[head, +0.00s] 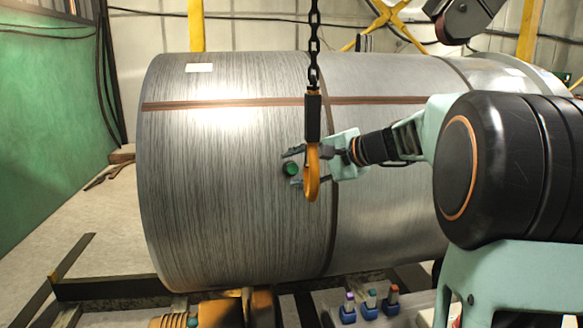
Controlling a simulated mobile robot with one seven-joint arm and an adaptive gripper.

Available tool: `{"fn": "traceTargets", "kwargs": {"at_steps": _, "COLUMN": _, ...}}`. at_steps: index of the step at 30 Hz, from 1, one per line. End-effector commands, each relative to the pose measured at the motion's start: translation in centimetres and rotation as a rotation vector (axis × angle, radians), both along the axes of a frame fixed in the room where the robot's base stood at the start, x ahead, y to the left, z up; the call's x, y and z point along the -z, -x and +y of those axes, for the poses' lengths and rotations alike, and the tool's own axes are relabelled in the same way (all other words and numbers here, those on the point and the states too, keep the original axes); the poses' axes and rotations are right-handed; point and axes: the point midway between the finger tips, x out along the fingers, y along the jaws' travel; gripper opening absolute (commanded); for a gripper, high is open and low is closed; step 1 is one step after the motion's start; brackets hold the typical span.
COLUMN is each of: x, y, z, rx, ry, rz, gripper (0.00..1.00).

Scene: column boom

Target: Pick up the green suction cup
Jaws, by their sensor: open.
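A small round dark green piece, which looks like the green suction cup (290,169), shows against the side of the big metal coil. My gripper (292,167) is open, with one finger above the green piece and the other below it. The piece lies between the fingertips in the picture. I cannot tell whether the fingers touch it or whether it rests on the coil. An orange hook hangs in front of my gripper and hides part of its palm.
The orange hook (312,176) hangs on a black chain (314,45). The large coil (235,215) fills the middle. Several small blue-based pieces with coloured tops (369,305) stand low at the front. A green wall (45,120) is on the left, with open floor beside it.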

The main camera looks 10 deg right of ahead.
Motion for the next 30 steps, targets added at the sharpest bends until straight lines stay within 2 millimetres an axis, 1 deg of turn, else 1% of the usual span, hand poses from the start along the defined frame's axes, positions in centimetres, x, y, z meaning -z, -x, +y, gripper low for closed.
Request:
{"fn": "traceTargets", "kwargs": {"at_steps": 6, "x": 0.0, "y": 0.0, "z": 0.0, "rx": 0.0, "ry": 0.001, "rz": -0.001, "gripper": 0.42}}
{"fn": "traceTargets", "kwargs": {"at_steps": 17, "x": 0.0, "y": 0.0, "z": 0.0, "rx": 0.0, "ry": 0.001, "rz": -0.001, "gripper": 0.02}}
{"fn": "traceTargets", "kwargs": {"at_steps": 25, "x": -0.1, "y": 0.0, "z": 0.0, "rx": 0.0, "ry": 0.0, "rz": -0.001, "gripper": 0.01}}
{"fn": "traceTargets", "kwargs": {"at_steps": 30, "x": -1.2, "y": 0.0, "z": 0.0, "rx": -0.001, "ry": 0.002, "rz": -0.004, "gripper": 0.01}}
